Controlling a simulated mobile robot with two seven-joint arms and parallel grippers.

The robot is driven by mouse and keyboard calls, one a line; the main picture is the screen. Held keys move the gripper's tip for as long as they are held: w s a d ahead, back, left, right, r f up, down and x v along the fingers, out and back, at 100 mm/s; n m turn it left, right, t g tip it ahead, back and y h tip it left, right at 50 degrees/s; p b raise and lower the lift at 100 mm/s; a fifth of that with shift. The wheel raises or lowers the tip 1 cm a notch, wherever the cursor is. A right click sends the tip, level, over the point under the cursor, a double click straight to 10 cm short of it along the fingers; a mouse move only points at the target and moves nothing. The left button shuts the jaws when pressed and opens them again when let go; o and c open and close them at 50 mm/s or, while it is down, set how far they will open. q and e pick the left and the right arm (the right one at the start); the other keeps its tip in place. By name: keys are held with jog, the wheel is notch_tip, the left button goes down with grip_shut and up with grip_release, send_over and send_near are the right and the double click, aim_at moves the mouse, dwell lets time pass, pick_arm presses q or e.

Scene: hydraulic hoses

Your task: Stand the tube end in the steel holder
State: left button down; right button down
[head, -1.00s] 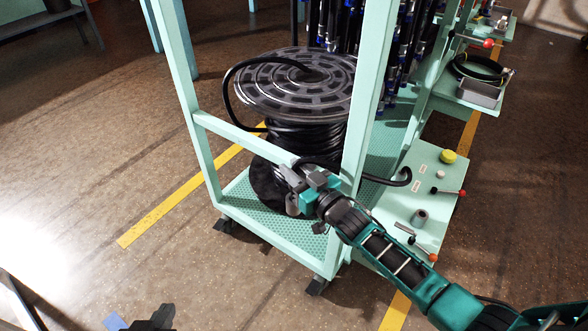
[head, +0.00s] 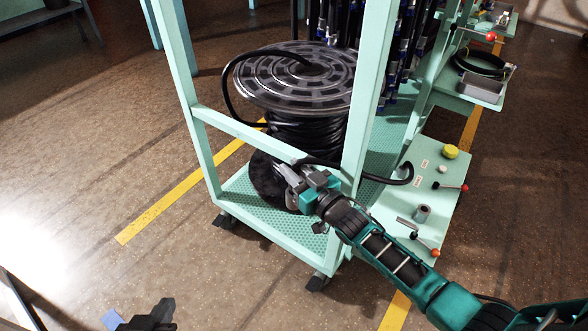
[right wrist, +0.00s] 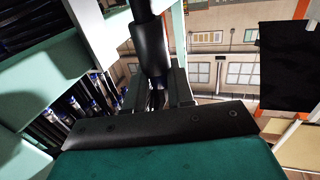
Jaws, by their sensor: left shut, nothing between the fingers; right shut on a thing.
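The black tube (head: 383,180) runs from the large reel (head: 262,85) and ends in a bent hook shape over the mint side shelf (head: 430,180). The steel holder (head: 423,213), a short grey hollow cylinder, stands on that shelf, in front of and apart from the tube end. My right gripper (head: 290,180) is at the cart's front rail, shut on the tube; the right wrist view shows a thick black piece of tube (right wrist: 150,50) between the fingers. The exact grip is partly hidden in the head view. My left gripper (head: 160,312) is shut and empty at the bottom edge.
The cart's mint post (head: 360,110) and front rail (head: 240,133) stand close to my right gripper. The side shelf also bears a yellow cap (head: 451,151) and red-knobbed levers (head: 436,252). Hanging hoses (head: 398,60) fill the back. The floor at left is clear.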

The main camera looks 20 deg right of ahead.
jog(key=shift+f+b, duration=0.45)
jog(key=shift+f, duration=0.15)
jog(key=shift+f, duration=0.1)
jog(key=c, duration=0.9)
grip_release()
jog(key=shift+s, duration=0.25)
jog(key=p+v, duration=0.2)
jog(key=v, duration=1)
jog(key=shift+s+p, duration=0.2)
jog(key=shift+p, duration=0.1)
jog(key=shift+d, duration=0.1)
